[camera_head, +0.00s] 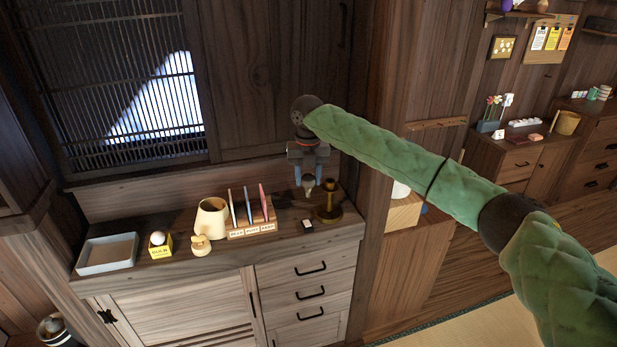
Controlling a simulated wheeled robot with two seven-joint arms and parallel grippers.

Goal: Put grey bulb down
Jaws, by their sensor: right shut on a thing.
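My right gripper (308,178) hangs pointing down above the right part of the wooden cabinet top. It is shut on the grey bulb (308,184), a small pale grey thing between its fingertips, partly hidden by them. The bulb is held above the cabinet top, just left of a dark brass stand (328,208). A small black and white item (307,225) lies on the top below the gripper. My left gripper is not in view.
The cabinet top (285,238) also bears a grey tray (106,254), a yellow box (160,248) with a white round thing in it, a cream cup (212,217), a small wooden jar (200,245) and a labelled rack (252,229) with upright cards. A wooden wall stands close behind.

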